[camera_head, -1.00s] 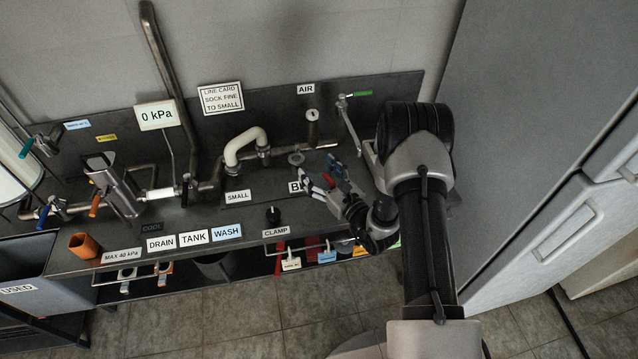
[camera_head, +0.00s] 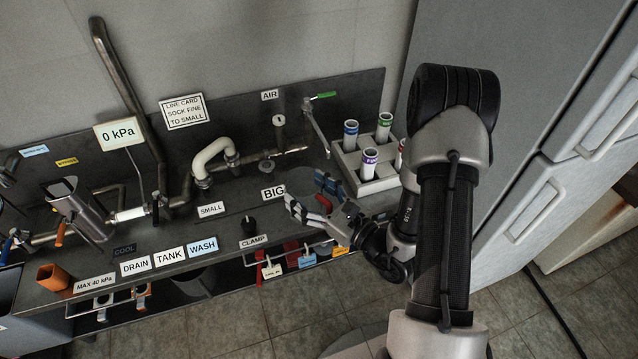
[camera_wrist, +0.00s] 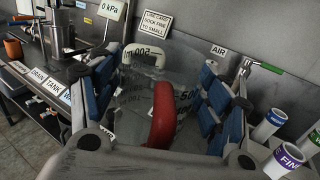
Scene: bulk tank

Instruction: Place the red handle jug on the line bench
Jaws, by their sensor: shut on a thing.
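The red handle jug shows in the wrist view as a clear body with printed volume marks (camera_wrist: 140,90) and a red handle (camera_wrist: 163,118). It lies between the blue finger pads of my gripper (camera_wrist: 158,100), which is shut on it. In the head view my gripper (camera_head: 318,204) is over the right part of the line bench (camera_head: 172,224), beside the BIG label. The clear jug is hard to make out there. I cannot tell whether its base touches the bench.
A rack (camera_head: 374,186) with several capped tubes stands right of my gripper. The air valve with a green lever (camera_head: 322,96) and a white bent pipe (camera_head: 210,158) rise behind. A black CLAMP knob (camera_head: 248,226) is to the left. Bare bench lies around the SMALL label (camera_head: 211,209).

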